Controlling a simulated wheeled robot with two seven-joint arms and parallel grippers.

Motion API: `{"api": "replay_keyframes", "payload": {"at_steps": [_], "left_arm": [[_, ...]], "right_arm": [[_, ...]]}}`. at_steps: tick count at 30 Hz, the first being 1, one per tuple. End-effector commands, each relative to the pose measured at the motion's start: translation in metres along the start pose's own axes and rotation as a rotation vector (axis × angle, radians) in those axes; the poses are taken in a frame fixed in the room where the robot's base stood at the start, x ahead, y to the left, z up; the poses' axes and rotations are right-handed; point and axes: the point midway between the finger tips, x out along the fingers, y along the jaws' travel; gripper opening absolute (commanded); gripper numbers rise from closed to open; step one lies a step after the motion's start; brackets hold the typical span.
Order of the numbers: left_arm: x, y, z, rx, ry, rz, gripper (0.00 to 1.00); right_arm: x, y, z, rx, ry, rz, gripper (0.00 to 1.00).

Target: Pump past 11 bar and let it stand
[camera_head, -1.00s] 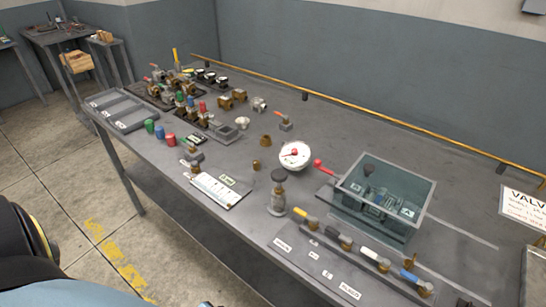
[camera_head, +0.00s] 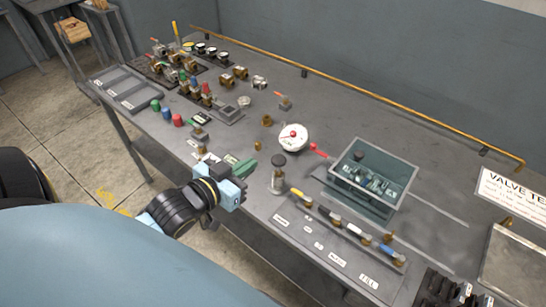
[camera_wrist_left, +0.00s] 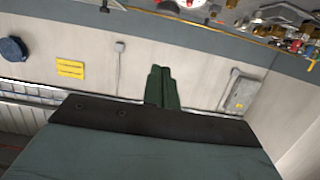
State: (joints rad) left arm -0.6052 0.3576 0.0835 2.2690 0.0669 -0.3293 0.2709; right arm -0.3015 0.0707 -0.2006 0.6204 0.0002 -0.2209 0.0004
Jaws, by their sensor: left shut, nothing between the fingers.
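A round white pressure gauge (camera_head: 293,137) with a red centre lies on the grey bench. Its reading is too small to tell. A short metal pump-like post with a dark round knob (camera_head: 278,160) stands in front of it, upright. A red-knobbed lever (camera_head: 318,150) sticks out beside a clear-walled tank (camera_head: 365,198) with fittings inside. My left gripper (camera_head: 246,167) is in the head view, its green fingers together and empty, left of the dark knob and apart from it. The fingers (camera_wrist_left: 162,88) also show closed in the left wrist view. My right gripper is out of view.
A row of coloured-handle valves (camera_head: 342,232) runs along the front right edge. Brass fittings, small valves and green, blue and red caps (camera_head: 166,113) crowd the left. A yellow rail (camera_head: 400,102) runs along the back. A valve sign (camera_head: 512,195) stands at right.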

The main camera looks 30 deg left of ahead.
Motion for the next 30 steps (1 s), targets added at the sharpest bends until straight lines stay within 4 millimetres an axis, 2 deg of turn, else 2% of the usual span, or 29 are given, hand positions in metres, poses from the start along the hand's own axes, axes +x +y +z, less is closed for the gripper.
{"api": "replay_keyframes", "payload": {"at_steps": [5,8,23,27,30], "left_arm": [[0.005,0.0,0.0,0.0,0.001,0.0,0.0],[0.014,0.0,0.0,0.0,0.001,-0.001,0.0],[0.101,0.0,-0.001,0.0,0.001,-0.001,0.0],[0.106,0.0,0.023,-0.001,-0.006,-0.001,0.0],[0.108,0.0,0.032,0.0,-0.003,-0.001,0.0]], "right_arm": [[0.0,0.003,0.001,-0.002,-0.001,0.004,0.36],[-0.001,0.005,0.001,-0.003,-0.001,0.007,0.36],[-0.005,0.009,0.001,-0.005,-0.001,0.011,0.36],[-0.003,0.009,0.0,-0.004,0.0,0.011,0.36],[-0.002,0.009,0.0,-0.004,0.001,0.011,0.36]]}}
